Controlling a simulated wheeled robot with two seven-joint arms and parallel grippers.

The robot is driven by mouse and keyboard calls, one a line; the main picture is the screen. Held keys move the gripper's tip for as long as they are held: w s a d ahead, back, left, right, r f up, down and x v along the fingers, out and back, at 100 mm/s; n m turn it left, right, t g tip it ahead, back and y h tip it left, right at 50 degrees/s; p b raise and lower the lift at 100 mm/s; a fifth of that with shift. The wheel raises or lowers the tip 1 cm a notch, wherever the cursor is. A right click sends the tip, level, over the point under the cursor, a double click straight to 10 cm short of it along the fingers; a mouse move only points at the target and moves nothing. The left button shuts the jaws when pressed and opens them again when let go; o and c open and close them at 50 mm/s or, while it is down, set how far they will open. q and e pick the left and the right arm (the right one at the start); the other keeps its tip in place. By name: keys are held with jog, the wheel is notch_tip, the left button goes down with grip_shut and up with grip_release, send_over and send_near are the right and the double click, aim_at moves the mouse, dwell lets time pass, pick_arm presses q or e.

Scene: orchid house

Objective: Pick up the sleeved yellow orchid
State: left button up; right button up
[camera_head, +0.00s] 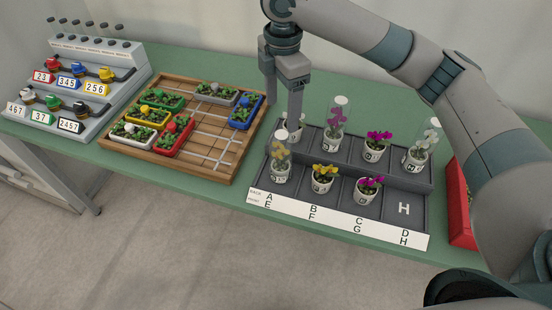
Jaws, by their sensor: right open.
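The sleeved yellow orchid (281,157) stands upright in a white pot inside a clear sleeve, in the front left place of the dark tray (394,207), above the letter E. My right gripper (295,111) points down, open and empty, behind and slightly right of this sleeve's top. Its fingers are seen nearly edge-on and partly cover a white pot (296,133) in the back left place. I cannot tell what that pot holds. A yellow orchid without a sleeve (324,174) stands just to the right. My left gripper is not in view.
Sleeved pink (336,122) and white (424,142) orchids and an unsleeved magenta one (375,144) stand in the back row. Another magenta one (368,187) is in front. Place H is empty. A wooden planter tray (203,166) lies left, a red box (459,205) right.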

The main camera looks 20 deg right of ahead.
aim_at(282, 135)
jog(key=shift+s+r, duration=0.1)
jog(key=shift+s, duration=0.2)
jog(key=shift+w+f, duration=0.15)
jog(key=shift+f, duration=0.3)
notch_tip(282, 135, down, 10)
jog(key=p, duration=0.3)
jog(key=shift+f, duration=0.75)
jog(key=shift+f, duration=0.1)
